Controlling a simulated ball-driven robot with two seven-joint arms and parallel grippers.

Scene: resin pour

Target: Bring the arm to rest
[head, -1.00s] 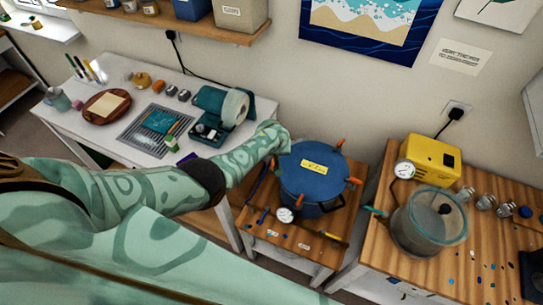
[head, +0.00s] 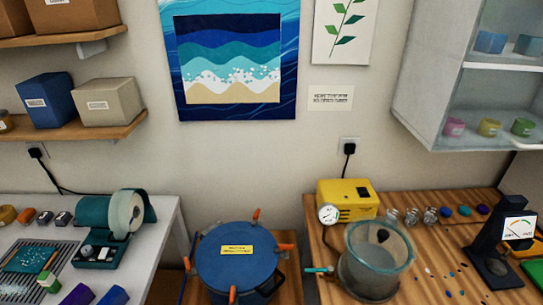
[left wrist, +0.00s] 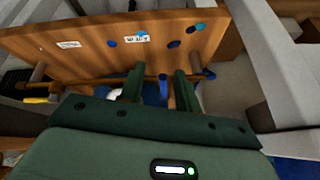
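My left gripper (left wrist: 159,80) shows in the left wrist view as two dark green fingers with a clear gap between them. It is open, and I see nothing held in it. Behind the fingers is a wooden surface (left wrist: 80,45) with blue spots and small white labels. Neither arm shows in the head view. My right gripper is in no view.
In the head view, a blue pot (head: 236,275) with orange clamps stands on a low wooden stand. A white table (head: 165,225) is left. A wooden bench (head: 430,290) at right holds a yellow pump (head: 345,195) and a clear chamber (head: 375,265).

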